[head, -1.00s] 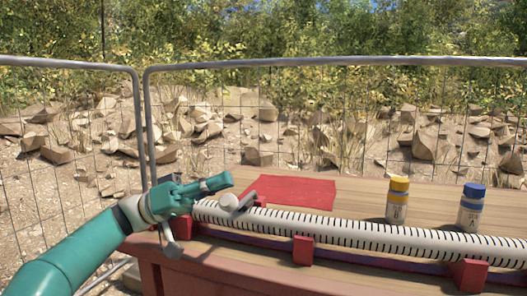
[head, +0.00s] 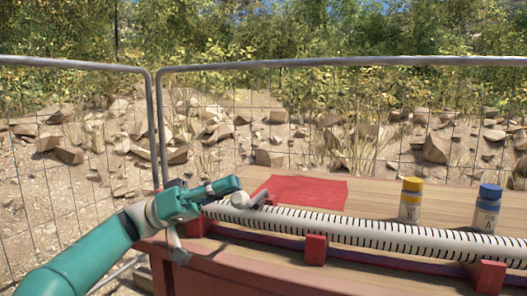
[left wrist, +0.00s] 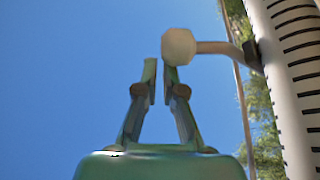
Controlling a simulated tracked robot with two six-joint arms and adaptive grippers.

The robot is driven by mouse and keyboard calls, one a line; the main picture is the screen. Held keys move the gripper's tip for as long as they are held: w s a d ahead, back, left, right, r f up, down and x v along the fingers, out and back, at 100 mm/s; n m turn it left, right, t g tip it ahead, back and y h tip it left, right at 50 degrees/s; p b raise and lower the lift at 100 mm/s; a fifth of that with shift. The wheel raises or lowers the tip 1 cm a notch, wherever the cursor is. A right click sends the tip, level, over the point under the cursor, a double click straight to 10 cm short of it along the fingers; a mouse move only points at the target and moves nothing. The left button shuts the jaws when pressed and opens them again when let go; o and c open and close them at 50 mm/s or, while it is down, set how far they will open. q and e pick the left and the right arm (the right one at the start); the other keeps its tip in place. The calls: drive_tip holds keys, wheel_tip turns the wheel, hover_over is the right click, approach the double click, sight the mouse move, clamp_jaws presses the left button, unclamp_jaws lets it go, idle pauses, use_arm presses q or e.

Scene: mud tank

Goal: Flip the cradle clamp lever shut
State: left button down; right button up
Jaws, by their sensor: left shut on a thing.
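The clamp lever is a short rod with a pale grey knob (head: 240,199), lying low across the left end of the white, black-striped tube (head: 355,230) in the head view. In the left wrist view the knob (left wrist: 178,47) and its rod stick out from the tube (left wrist: 290,70) at the right. My left gripper (head: 228,186) is at the knob, its fingers nearly together with a narrow gap. In the wrist view its fingertips (left wrist: 160,72) meet the knob's lower left edge. The fingers partly hide the lever's end in the head view. My right gripper is not seen.
The tube rests on red cradle blocks (head: 316,249) along the front of a wooden table (head: 375,200). A red mat (head: 305,191) lies behind the tube. A yellow-capped bottle (head: 411,200) and a blue-capped bottle (head: 487,208) stand at the right. A mesh fence (head: 330,110) is behind.

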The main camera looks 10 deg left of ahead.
use_arm(q)
wheel_tip(320, 180, up, 4)
drive_tip(key=p, duration=0.4)
drive_tip(key=w+a+f+p, duration=0.2)
drive_tip(key=a+f, duration=0.2)
drive_tip(key=a, duration=0.5)
drive_tip(key=shift+a+f+p, duration=0.15)
drive_tip(key=shift+f+p, duration=0.2)
drive_tip(key=shift+f, duration=0.05)
